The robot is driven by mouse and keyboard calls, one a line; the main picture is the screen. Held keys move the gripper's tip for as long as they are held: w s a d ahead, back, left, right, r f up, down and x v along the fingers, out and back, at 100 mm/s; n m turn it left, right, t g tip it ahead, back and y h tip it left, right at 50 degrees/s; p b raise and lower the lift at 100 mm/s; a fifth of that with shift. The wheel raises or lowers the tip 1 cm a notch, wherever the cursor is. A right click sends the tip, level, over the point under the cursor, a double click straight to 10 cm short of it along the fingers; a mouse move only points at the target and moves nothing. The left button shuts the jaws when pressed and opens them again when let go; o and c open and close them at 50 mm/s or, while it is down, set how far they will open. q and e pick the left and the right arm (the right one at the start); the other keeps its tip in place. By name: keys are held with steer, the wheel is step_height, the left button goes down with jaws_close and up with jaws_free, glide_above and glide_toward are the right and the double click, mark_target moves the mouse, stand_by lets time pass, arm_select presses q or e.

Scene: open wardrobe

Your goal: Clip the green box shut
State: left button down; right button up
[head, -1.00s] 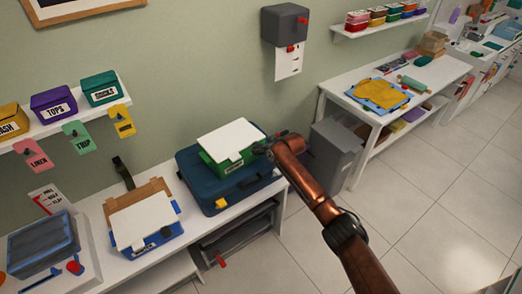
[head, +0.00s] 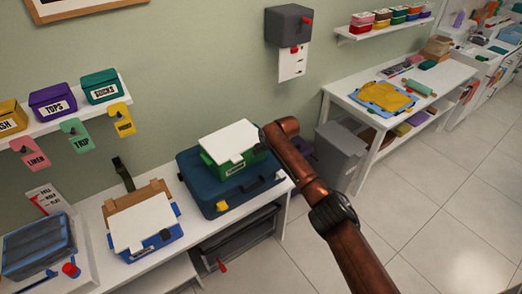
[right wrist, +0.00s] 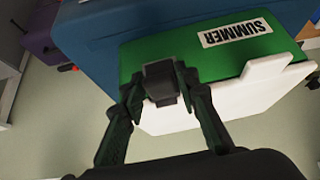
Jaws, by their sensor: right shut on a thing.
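The green box (head: 231,170) has a "SUMMER" label and a white lid (head: 230,141). It sits on the dark blue suitcase (head: 200,193). In the right wrist view the green box (right wrist: 190,58) and its white lid (right wrist: 240,94) fill the upper middle. My right gripper (right wrist: 160,90) has its fingers on either side of a small dark clip (right wrist: 161,82) and is shut on it. The clip overlaps the edge between the box and the lid; I cannot tell whether it grips both. In the head view my wrist mostly hides the gripper. My left gripper is not in view.
A blue box (head: 152,250) with a white lid and dark clip (head: 165,235) stands left on the white bench. A shelf above holds labelled boxes and hanging tags. A grey bin (head: 340,155) stands behind my right arm.

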steer(key=o, duration=1)
steer(key=shift+o, duration=0.2)
steer(key=v, duration=1.2)
steer(key=shift+f, duration=0.1)
